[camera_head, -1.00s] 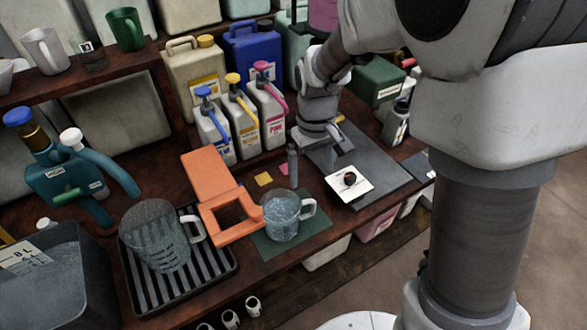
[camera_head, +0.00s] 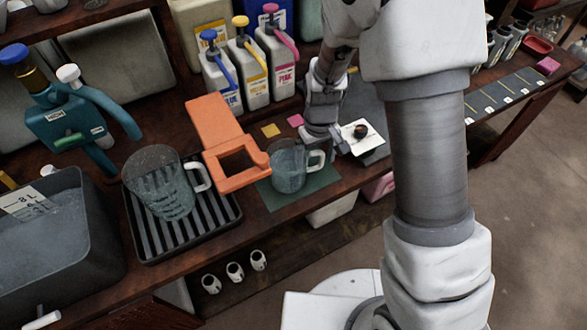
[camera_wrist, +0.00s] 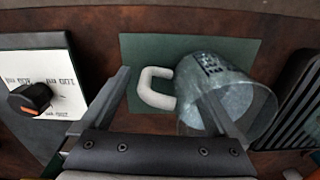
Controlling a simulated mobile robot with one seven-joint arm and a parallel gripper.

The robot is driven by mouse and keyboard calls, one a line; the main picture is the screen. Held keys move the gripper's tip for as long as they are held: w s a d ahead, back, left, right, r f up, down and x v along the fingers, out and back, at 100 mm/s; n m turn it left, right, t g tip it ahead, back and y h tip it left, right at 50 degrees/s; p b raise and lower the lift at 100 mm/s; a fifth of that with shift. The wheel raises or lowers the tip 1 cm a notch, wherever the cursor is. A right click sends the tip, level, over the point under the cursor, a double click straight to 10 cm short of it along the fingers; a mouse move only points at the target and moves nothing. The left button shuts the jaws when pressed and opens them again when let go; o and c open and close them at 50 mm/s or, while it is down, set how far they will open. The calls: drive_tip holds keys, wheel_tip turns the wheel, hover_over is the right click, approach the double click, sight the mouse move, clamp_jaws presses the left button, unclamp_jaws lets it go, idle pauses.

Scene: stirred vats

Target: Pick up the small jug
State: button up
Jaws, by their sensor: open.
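The small jug (camera_head: 290,170) is clear, with a white handle, and stands upright on a dark green mat (camera_head: 325,180). In the wrist view the small jug (camera_wrist: 235,90) is at right of centre, its handle pointing left. My gripper (camera_head: 322,142) is beside the jug on its handle side. In the wrist view my gripper (camera_wrist: 168,88) is open, the white handle showing between its fingers. The right finger overlaps the jug's body in the picture and hides part of it; I cannot tell whether they touch.
An orange bracket (camera_head: 215,125) stands close to the jug's left. A larger jug (camera_head: 160,185) stands on a ribbed black tray (camera_head: 233,215) farther left. Pump bottles (camera_head: 255,70) stand behind. A white card with a dark knob (camera_head: 361,131) lies to the right.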

wheel_tip(320, 180, down, 2)
drive_tip(key=shift+f, duration=0.25)
clamp_jaws()
idle(0.4)
